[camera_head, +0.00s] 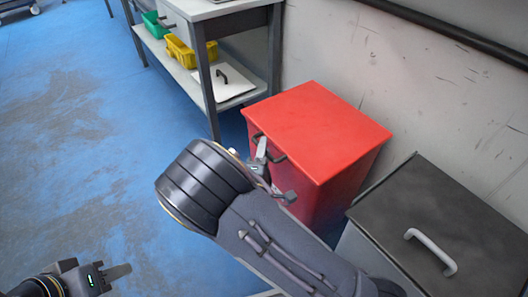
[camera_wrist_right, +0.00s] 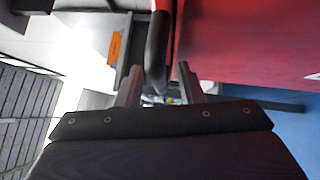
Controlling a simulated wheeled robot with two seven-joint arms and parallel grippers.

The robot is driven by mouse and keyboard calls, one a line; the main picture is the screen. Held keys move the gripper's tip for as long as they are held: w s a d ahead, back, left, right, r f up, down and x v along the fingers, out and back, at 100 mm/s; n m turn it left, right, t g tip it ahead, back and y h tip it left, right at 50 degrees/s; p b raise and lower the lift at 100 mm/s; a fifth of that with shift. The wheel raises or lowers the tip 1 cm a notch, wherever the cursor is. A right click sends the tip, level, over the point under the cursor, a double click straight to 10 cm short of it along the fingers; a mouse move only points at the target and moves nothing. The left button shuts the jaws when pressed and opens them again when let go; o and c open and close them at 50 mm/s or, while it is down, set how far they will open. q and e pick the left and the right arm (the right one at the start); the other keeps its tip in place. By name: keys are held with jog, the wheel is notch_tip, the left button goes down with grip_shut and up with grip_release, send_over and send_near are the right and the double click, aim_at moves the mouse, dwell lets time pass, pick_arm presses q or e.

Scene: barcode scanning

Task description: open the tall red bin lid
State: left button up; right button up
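The tall red bin (camera_head: 335,200) stands against the wall in the head view, and its flat red lid (camera_head: 318,128) looks closed. A dark handle (camera_head: 279,157) sits at the lid's front-left edge. My right gripper (camera_head: 276,170) is at this handle, with its fingers apart. In the right wrist view, the dark handle bar (camera_wrist_right: 158,50) runs between the two open fingers (camera_wrist_right: 160,85), with a visible gap on each side. Whether either finger touches it is unclear. My left gripper (camera_head: 117,273) is low at the left, away from the bin; its finger opening is not clear.
A dark-lidded bin (camera_head: 455,215) with a pale handle (camera_head: 431,251) stands right of the red bin. A grey shelf table (camera_head: 205,80) with a yellow tray (camera_head: 188,52) and a green tray (camera_head: 155,24) stands behind left. The blue floor (camera_head: 95,140) at left is clear.

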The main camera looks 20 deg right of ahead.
grip_shut()
jog(key=shift+r, duration=0.1)
dwell(0.3)
